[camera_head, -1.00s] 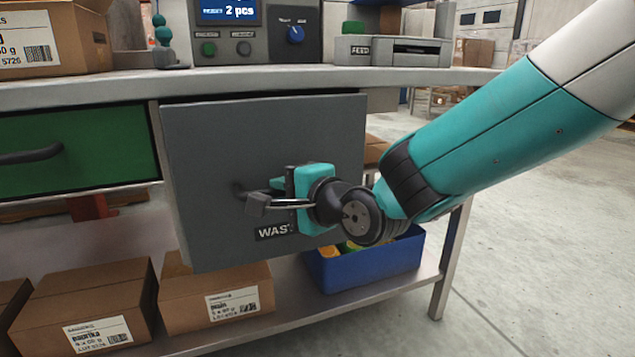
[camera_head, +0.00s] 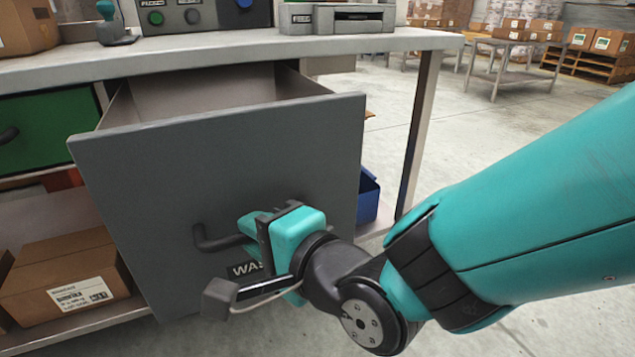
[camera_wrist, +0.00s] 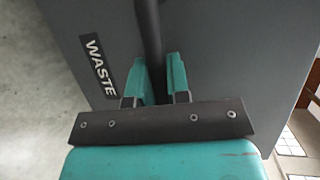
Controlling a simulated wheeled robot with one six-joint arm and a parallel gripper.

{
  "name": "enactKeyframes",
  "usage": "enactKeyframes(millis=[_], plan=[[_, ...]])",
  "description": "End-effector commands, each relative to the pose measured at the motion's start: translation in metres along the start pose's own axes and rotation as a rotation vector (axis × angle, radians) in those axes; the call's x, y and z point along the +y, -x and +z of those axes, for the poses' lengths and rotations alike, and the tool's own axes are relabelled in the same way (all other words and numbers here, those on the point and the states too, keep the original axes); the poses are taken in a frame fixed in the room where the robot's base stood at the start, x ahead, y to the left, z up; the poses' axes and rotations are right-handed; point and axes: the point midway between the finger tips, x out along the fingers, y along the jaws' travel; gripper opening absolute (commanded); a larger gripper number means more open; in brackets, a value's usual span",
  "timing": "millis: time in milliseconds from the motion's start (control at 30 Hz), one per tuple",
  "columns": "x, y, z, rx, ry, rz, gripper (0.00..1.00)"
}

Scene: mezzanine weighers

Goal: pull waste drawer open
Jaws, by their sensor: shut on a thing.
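The grey waste drawer (camera_head: 160,180) stands out from under the bench, pulled open. Its top shows an open box with bare inner walls; its floor is hidden. The dark bar handle (camera_head: 208,240) is on its front, above the label, which is partly covered by my gripper. In the wrist view the whole "WASTE" label (camera_wrist: 99,68) shows beside the handle (camera_wrist: 150,40). My gripper (camera_head: 250,225) is shut on the handle. In the wrist view its teal fingers (camera_wrist: 161,80) sit on either side of the bar.
The bench top (camera_head: 240,48) carries a control panel and a grey feed unit (camera_head: 337,18). A green drawer (camera_head: 45,130) is to the left, shut. A carton (camera_head: 65,285) and a blue bin (camera_head: 367,195) are on the lower shelf. Open floor lies at the right.

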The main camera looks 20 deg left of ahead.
Motion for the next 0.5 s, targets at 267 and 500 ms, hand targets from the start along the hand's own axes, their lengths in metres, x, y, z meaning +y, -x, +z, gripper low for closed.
enactKeyframes(millis=[267, 500], plan=[[0.0016, 0.0011, 0.0129, -0.021, -0.001, 0.002, 0.00], [0.0016, 0.0007, 0.0128, -0.021, -0.001, 0.002, 0.24]])
